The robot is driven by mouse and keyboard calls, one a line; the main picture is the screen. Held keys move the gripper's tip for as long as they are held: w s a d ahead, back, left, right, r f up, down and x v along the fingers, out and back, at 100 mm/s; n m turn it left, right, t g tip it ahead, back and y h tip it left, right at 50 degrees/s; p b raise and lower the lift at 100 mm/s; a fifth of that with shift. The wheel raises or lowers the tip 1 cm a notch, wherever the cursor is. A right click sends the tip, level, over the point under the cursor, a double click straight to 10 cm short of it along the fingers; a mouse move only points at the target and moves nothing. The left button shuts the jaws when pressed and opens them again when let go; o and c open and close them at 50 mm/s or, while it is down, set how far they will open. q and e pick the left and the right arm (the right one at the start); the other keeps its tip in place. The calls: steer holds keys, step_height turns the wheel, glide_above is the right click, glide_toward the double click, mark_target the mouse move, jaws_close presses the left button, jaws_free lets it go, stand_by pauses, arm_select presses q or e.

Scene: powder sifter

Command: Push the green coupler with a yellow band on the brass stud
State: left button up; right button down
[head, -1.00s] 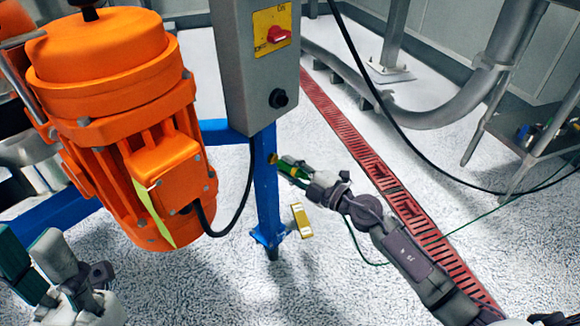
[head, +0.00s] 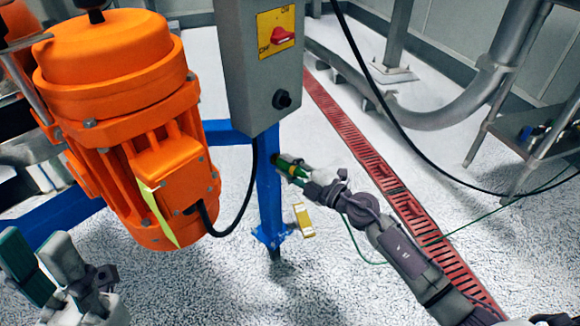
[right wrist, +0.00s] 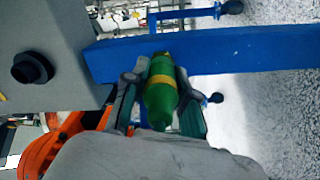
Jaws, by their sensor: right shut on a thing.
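The green coupler with a yellow band (head: 289,167) is held in my right gripper (head: 300,172), level with the blue post (head: 268,190) in the head view. Its far end is at the post's side. In the right wrist view, the coupler (right wrist: 161,97) sits between the two fingers and points at the blue post (right wrist: 215,57). The brass stud cannot be made out now; the coupler's end seems to cover it. Whether the coupler is fully seated on it I cannot tell. My left gripper (head: 38,252) is open and empty at the lower left.
A large orange motor (head: 125,120) stands left of the post. A grey switch box (head: 258,75) with a red knob is above the coupler. A black cable (head: 249,195) hangs beside the post. A yellow-and-white piece (head: 303,220) is near the post's foot. A red floor grate (head: 365,155) runs behind my right arm.

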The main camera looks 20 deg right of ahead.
steer(key=shift+w+a, duration=0.15)
steer(key=c, duration=0.8)
jaws_free()
steer(key=shift+c, duration=0.2)
